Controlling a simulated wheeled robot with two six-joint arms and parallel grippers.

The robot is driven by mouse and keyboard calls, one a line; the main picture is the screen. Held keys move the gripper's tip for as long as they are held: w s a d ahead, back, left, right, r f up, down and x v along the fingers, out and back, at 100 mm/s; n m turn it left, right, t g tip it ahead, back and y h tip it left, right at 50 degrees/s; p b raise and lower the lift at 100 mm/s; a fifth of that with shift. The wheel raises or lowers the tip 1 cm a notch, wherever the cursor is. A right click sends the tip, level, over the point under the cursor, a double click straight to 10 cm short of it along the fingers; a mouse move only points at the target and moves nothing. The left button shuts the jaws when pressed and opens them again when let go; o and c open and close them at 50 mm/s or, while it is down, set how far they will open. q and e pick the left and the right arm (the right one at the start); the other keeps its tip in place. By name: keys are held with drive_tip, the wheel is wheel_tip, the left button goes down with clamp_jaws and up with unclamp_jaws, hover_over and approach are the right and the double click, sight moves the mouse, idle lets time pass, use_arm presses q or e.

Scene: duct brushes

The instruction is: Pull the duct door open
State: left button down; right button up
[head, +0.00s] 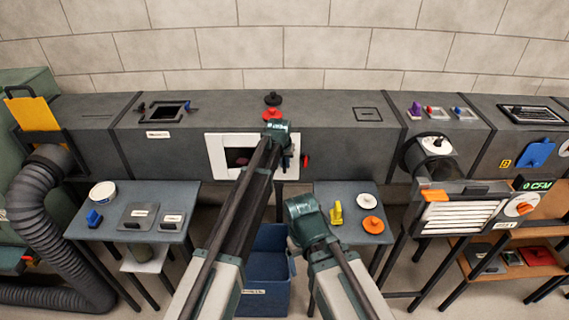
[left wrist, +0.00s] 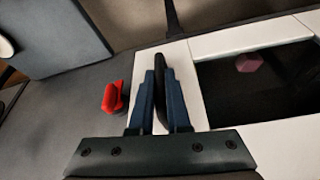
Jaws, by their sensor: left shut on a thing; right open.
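The duct door (head: 214,151) is a white panel with a dark window on the front of the grey duct. It appears to lie flat against the duct; any small gap cannot be made out. In the left wrist view, its white border (left wrist: 246,40) surrounds the window. My left gripper (head: 287,163) is shut on the black door handle (left wrist: 160,92), with one finger on each side. A red latch (head: 306,161) sits just beside the door, and also shows in the left wrist view (left wrist: 112,97). My right gripper (head: 303,207) is open, below and apart from the door.
A pinkish block (left wrist: 248,63) shows through the window. A blue bin (head: 266,262) stands below on the floor. Side tables (head: 130,188) and (head: 345,190) flank it, carrying small parts. A black knob (head: 272,98) and a red one (head: 272,114) sit on the duct top.

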use_arm(q)
drive_tip(key=s+a+m+g+h, duration=0.1)
drive_tip(key=s+a+m, duration=0.45)
drive_tip(key=s, duration=0.45)
drive_tip(key=s+a+m+g+h, duration=0.15)
drive_tip(key=s+a+m, duration=0.25)
drive_tip(key=s+a, duration=0.45)
drive_tip(key=s+a+m, duration=0.1)
drive_tip(key=s+a, duration=0.2)
drive_tip(key=a, duration=0.6)
drive_tip(key=s+a+m, duration=0.1)
drive_tip(key=s+a, duration=0.2)
drive_tip(key=a, duration=0.7)
drive_tip(key=shift+s+h, duration=0.35)
drive_tip(key=shift+a+m+g, duration=0.1)
drive_tip(key=shift+m+g, duration=0.15)
drive_tip(key=c, duration=0.9)
unclamp_jaws()
